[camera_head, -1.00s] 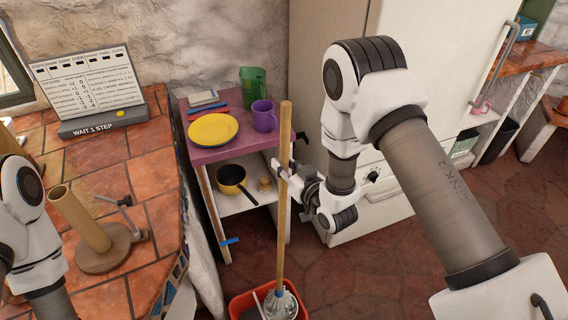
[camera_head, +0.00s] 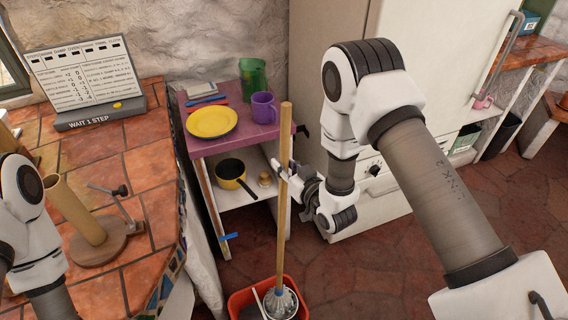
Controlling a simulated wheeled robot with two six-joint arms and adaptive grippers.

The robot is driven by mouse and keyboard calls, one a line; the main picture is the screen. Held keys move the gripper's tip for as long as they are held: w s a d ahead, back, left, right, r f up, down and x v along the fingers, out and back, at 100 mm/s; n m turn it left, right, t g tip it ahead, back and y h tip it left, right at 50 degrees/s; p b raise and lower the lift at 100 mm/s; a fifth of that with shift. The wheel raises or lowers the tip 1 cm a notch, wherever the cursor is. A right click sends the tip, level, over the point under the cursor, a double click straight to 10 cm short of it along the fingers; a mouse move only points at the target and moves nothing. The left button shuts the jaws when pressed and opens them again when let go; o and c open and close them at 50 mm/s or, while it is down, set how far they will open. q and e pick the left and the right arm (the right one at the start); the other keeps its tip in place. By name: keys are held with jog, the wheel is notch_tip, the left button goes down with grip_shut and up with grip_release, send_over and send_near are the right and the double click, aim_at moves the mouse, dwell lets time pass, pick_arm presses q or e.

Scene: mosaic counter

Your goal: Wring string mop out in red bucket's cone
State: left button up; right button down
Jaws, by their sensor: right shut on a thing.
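The string mop (camera_head: 283,215) stands nearly upright, its long wooden handle in front of the small shelf. Its mop head (camera_head: 281,303) is down in the red bucket (camera_head: 239,301) at the bottom of the view. The cone is hidden or cannot be told apart from the mop head. My right gripper (camera_head: 287,172) is shut on the mop's handle at about mid-height. My left arm shows at the left edge, but its gripper is out of view.
A purple-topped shelf (camera_head: 225,144) with a yellow plate (camera_head: 211,122), purple mug (camera_head: 264,111) and pan (camera_head: 231,173) stands behind the mop. The tiled counter (camera_head: 135,190) with a wooden post stand (camera_head: 96,243) is at left. The white fridge (camera_head: 430,50) is behind my right arm.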

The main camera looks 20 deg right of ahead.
aim_at(285, 135)
jog(key=shift+f+b, duration=2.35)
jog(key=shift+f, duration=0.6)
jog(key=shift+r, duration=0.1)
jog(key=shift+s+a+f, duration=0.1)
jog(key=shift+s+f, duration=0.2)
jog(key=shift+f, duration=0.05)
jog(key=r+p, duration=0.3)
jog(key=r, duration=0.2)
jog(key=r+p, duration=0.4)
jog(key=r, duration=0.2)
jog(key=r+p, duration=0.3)
jog(key=r, duration=0.2)
jog(key=shift+w+r+p, duration=0.3)
jog(key=shift+p, duration=0.1)
jog(key=shift+f, duration=0.1)
dwell(0.5)
